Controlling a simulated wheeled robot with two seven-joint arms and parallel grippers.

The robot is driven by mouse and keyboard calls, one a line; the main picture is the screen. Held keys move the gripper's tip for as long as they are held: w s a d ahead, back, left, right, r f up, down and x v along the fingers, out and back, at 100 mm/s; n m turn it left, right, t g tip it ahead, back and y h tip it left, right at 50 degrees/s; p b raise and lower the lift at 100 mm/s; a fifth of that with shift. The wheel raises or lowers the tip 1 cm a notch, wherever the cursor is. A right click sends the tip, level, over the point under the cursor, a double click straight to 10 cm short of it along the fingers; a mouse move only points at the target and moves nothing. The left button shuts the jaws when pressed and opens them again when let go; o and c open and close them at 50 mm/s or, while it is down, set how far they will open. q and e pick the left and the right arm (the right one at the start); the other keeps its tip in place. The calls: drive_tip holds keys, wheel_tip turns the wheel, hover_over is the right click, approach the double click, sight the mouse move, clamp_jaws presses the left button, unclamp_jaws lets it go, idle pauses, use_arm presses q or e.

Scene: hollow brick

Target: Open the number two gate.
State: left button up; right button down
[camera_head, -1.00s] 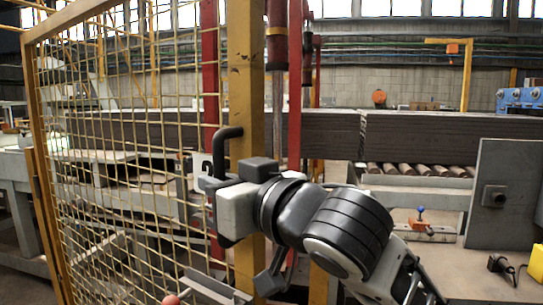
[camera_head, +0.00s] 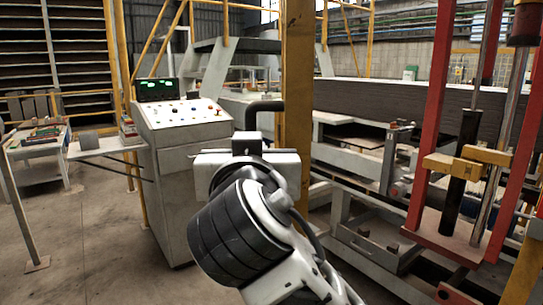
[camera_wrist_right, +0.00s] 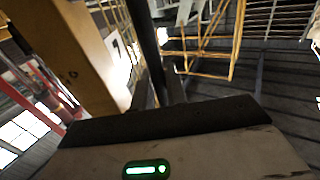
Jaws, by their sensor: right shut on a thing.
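The gate's yellow post (camera_head: 297,75) stands upright near the middle of the head view. A dark bent handle (camera_head: 265,106) sticks out from its left side. My right gripper (camera_head: 248,148) is shut on this handle, close beside the post; its fingers are mostly hidden behind the wrist. In the right wrist view the dark handle bar (camera_wrist_right: 148,45) runs down to the gripper (camera_wrist_right: 165,90). The yellow post (camera_wrist_right: 75,55) is left of it, with part of a white number plate (camera_wrist_right: 118,48) on it. No mesh panel shows clearly in the head view. My left gripper is out of view.
A grey control cabinet (camera_head: 180,150) with a sloped button panel stands left of the post. A small table (camera_head: 35,145) is at far left. Red-framed machinery (camera_head: 430,120) and a conveyor structure fill the right. Bare concrete floor (camera_head: 95,240) lies at lower left.

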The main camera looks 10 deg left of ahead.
drive_tip(key=shift+a, duration=0.35)
drive_tip(key=c, duration=1.5)
unclamp_jaws()
drive_tip(key=shift+w, duration=0.15)
